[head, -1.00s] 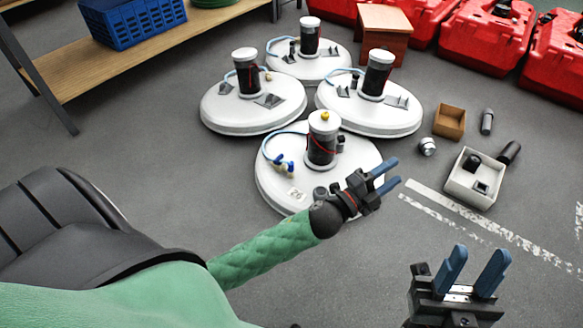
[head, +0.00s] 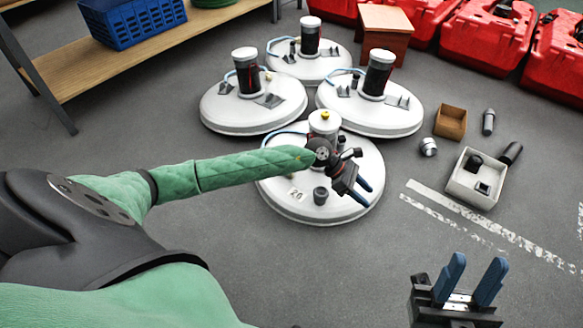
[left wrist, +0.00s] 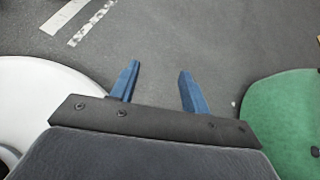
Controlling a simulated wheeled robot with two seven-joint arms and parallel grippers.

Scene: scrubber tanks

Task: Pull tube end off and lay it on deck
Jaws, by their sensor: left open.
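The nearest white round tank (head: 335,212) has a dark canister with a white lid and yellow knob (head: 325,115). Part of its thin blue tube (head: 283,131) shows behind my left arm. The tube end is hidden behind that arm. My left gripper (head: 366,196) is open and empty above the tank's right side, pointing down-right. In the left wrist view, its blue fingers (left wrist: 158,72) are spread over bare floor, with the tank's white deck (left wrist: 45,95) to the left. My right gripper (head: 478,262) is open and empty over the floor at the lower right.
Several similar tanks (head: 253,108) stand behind. A small dark cup (head: 320,196) sits on the front deck. Red cases (head: 487,38) line the back. Floor is clear lower centre.

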